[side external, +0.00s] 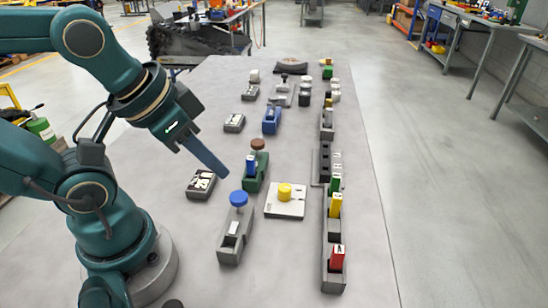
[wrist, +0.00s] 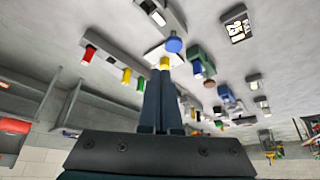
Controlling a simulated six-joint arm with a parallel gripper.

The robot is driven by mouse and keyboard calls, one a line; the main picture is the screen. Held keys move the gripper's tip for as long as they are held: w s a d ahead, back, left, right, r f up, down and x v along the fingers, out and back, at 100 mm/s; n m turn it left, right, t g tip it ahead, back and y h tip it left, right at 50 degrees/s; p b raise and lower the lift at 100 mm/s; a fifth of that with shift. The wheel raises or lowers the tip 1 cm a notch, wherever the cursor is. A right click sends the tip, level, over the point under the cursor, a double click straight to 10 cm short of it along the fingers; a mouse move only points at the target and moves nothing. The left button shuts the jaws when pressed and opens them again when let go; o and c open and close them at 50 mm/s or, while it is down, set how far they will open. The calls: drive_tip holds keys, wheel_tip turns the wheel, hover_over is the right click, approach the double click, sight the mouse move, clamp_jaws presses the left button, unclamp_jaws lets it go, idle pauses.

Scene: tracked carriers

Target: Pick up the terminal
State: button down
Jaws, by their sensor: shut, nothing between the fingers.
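Several small upright blocks that may be terminals stand in a row of grey carriers on the right side of the table: a red block (side external: 337,257), a yellow block (side external: 335,205) and a green block (side external: 335,184). I cannot tell which one the task calls the terminal. My gripper (side external: 222,172) is shut and empty, tilted down above the table's left half, apart from the carriers. Its two fingers (wrist: 162,78) lie close together in the wrist view, hiding part of the table behind them.
A grey carrier with a blue knob (side external: 238,198), a green carrier with a brown knob (side external: 258,145) and a plate with a yellow knob (side external: 285,192) stand mid-table. Flat grey boxes (side external: 201,185) line the left. A bare strip (side external: 365,220) runs along the right edge.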

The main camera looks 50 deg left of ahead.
idle(0.4)
drive_tip(key=c, duration=0.7)
unclamp_jaws()
